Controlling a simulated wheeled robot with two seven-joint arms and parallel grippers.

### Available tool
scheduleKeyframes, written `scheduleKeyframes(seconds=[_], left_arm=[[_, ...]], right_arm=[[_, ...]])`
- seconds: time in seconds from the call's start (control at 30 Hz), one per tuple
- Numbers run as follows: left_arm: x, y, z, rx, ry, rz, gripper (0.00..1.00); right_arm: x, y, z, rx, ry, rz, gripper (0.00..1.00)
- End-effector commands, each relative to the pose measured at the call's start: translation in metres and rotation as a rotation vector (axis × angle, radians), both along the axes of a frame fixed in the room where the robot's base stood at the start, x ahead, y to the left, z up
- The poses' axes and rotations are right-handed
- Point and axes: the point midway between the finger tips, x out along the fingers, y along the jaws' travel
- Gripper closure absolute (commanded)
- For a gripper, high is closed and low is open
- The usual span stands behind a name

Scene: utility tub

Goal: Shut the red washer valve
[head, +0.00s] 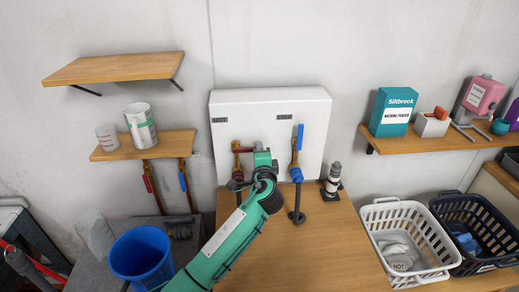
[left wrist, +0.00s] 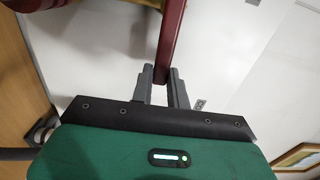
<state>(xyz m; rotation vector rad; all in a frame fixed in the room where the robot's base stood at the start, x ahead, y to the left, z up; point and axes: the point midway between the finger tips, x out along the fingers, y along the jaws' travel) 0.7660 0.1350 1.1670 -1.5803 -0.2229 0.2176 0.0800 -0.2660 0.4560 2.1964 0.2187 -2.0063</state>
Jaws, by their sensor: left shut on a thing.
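The red washer valve (head: 237,166) is on the left side of the white wall box (head: 270,105). Its red handle (head: 243,150) points sideways to the right, toward my gripper, which hides its end. My left gripper (head: 264,157) is at that handle, in front of the box. In the left wrist view the red handle (left wrist: 171,38) runs down between the two fingers (left wrist: 161,84), which are shut on it. The blue valve handle (head: 300,137) stands upright on the right side of the box. My right gripper is not in view.
Another red handle (head: 148,183) and blue handle (head: 183,181) hang below the left shelf (head: 115,153). A blue bucket (head: 140,255) stands lower left. A white basket (head: 395,210) and a dark basket (head: 470,208) stand right. The wooden top (head: 320,250) is clear in the middle.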

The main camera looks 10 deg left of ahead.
Motion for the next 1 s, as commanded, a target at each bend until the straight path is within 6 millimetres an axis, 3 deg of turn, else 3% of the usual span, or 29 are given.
scheduleKeyframes(seconds=[0.6, 0.63, 0.7, 1.0], left_arm=[[-0.0001, 0.0004, -0.0046, 0.039, 0.013, 0.001, 1.00], [-0.0001, 0.0004, -0.0047, 0.039, 0.014, 0.001, 0.78], [-0.0001, 0.0004, -0.0045, 0.038, 0.013, 0.001, 0.64], [-0.0005, 0.0000, -0.0034, 0.035, 0.011, 0.000, 0.62]], right_arm=[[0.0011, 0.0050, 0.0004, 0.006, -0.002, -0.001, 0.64], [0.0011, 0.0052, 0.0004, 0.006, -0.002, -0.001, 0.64], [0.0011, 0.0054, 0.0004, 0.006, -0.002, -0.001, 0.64], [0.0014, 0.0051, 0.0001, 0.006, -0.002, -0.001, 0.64]])
